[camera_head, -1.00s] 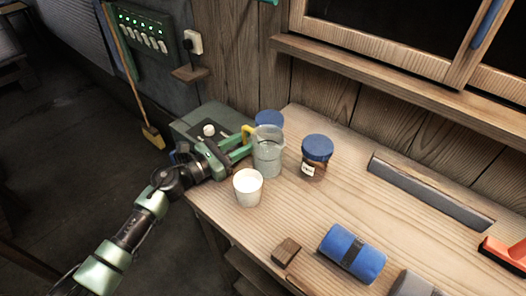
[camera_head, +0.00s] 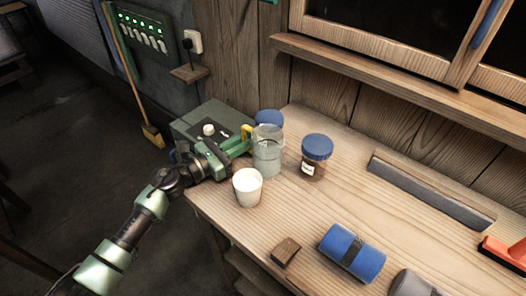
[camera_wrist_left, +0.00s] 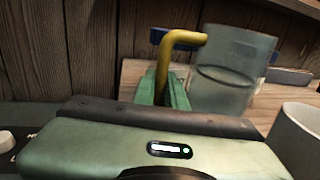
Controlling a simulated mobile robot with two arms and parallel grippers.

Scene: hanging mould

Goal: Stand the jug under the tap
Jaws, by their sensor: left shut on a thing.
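The jug (camera_head: 267,153) is a translucent grey vessel with a yellow handle (camera_head: 246,132), upright at the left end of the wooden workbench. My left gripper (camera_head: 240,146) reaches in from the left and is shut on the handle. In the left wrist view the yellow handle (camera_wrist_left: 163,62) rises from between the green fingers (camera_wrist_left: 165,93), with the jug body (camera_wrist_left: 228,72) just beyond to the right. Whether the jug's base touches the bench is hard to tell. I cannot make out a tap. My right gripper is not in view.
A white cup (camera_head: 248,187) stands close in front of the jug. A blue-lidded jar (camera_head: 315,157) is to its right, another blue lid (camera_head: 269,118) behind it. A grey-green box (camera_head: 205,118) is behind my gripper. A blue roll (camera_head: 352,253) and wooden block (camera_head: 286,251) lie nearer.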

